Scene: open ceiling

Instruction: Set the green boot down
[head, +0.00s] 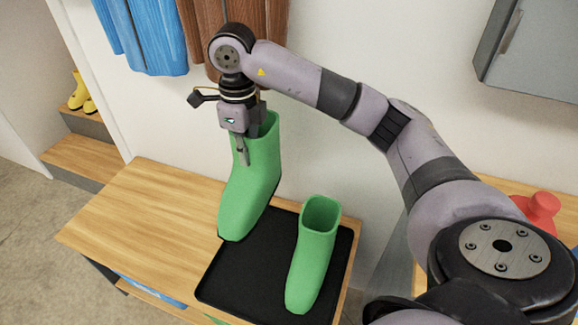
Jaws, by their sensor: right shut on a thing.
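My right gripper (255,150) is shut on the upper shaft of a green boot (248,193) and points downward. One finger shows on the outside of the boot. The held boot is upright, toe toward the lower left, over the left back part of a black tray (230,286). I cannot tell whether its sole touches the tray. A second green boot (312,258) stands upright on the right side of the tray. My left gripper is not in view.
The tray lies on a wooden bench (135,215) with bare wood to the left. Blue (145,35) and brown coats (240,35) hang on the wall behind. Yellow boots (80,92) stand on a step at the far left. A red object (541,207) is at the right.

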